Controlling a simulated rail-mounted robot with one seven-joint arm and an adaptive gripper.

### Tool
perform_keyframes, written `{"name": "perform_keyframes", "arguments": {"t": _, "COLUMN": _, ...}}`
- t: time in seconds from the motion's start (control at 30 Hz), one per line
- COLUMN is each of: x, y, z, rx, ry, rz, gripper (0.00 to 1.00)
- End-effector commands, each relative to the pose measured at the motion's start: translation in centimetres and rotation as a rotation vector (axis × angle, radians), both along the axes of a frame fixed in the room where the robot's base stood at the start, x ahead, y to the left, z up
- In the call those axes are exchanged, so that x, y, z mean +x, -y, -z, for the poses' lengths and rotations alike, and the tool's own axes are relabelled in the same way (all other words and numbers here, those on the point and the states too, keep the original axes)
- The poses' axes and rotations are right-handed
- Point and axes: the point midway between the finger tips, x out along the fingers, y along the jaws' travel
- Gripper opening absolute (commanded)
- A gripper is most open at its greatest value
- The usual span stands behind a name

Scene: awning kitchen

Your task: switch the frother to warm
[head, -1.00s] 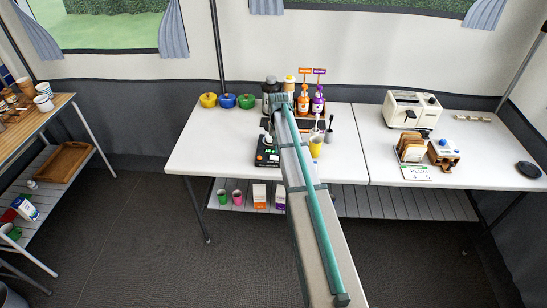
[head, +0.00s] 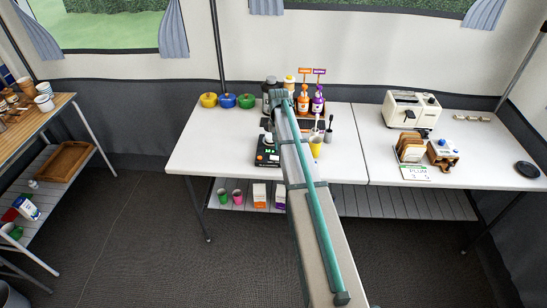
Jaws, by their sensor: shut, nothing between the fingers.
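A black device with small green and orange marks on its front, which looks like the frother (head: 267,157), stands at the front edge of the white table, left of my arm. My arm reaches over the table and covers its right side. My gripper (head: 267,126) is at the far end of the arm, just above and behind the device. It is small and partly hidden by the arm, and it looks shut and empty. I cannot tell whether it touches the device, and the device's switch setting is too small to read.
A yellow cup (head: 315,146) stands just right of the arm. Orange and purple bottles (head: 318,102) and a dark canister (head: 270,88) stand behind. Yellow, blue and green pots (head: 228,101) are at the back left. The table's left front (head: 210,150) is clear.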

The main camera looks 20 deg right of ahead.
Motion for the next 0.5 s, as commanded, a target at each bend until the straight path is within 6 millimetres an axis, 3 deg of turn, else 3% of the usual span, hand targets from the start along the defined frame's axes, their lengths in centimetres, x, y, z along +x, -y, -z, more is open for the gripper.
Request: {"name": "perform_keyframes", "arguments": {"t": 0.5, "x": 0.00, "y": 0.00, "z": -1.09, "rx": 0.000, "ry": 0.000, "rz": 0.000, "gripper": 0.00}}
